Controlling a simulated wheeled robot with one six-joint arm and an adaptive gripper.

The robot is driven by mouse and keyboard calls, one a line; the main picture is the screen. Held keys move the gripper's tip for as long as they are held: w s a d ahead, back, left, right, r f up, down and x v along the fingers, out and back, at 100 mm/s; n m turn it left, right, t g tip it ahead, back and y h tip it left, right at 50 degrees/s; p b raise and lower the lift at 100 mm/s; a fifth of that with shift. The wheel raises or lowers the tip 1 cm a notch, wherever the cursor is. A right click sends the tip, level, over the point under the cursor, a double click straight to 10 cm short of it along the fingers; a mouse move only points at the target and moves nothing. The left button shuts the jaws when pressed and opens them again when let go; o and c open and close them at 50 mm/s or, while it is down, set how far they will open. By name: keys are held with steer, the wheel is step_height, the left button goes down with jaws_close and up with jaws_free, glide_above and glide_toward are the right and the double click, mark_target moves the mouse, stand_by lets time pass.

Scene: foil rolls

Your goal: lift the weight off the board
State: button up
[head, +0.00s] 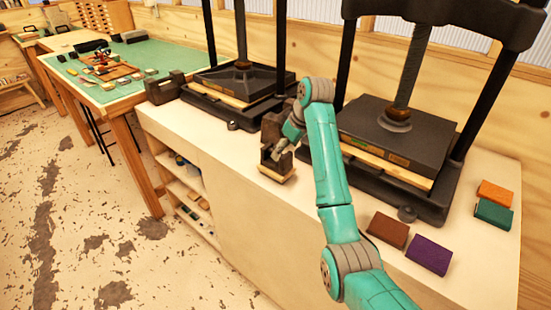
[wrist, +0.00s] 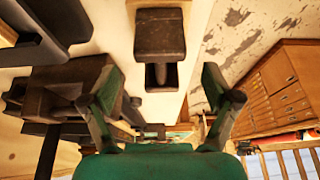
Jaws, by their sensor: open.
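The weight (head: 271,128) is a dark iron block with a gripping bar, standing upright on the bench beside the presses in the head view. It also shows in the wrist view (wrist: 160,34), ahead of and between my fingers. The board (head: 277,173) is a small pale wooden piece under the weight, with its front edge showing. My gripper (wrist: 161,84) is open, its two green fingers wide apart and empty. In the head view my teal arm reaches down to the weight, partly hiding its right side.
A black press (head: 395,135) stands right of the weight, another (head: 238,82) behind it. A second dark weight (head: 166,87) sits at the far bench end. Brown (head: 388,230), purple (head: 429,254), orange and green blocks lie at right. Bare bench (head: 225,160) lies left of the weight.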

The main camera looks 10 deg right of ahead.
steer(key=shift+x, duration=3.55)
steer(key=shift+w+a+r, duration=0.1)
steer(key=shift+w+a, duration=0.05)
jaws_close()
steer(key=shift+r, duration=0.15)
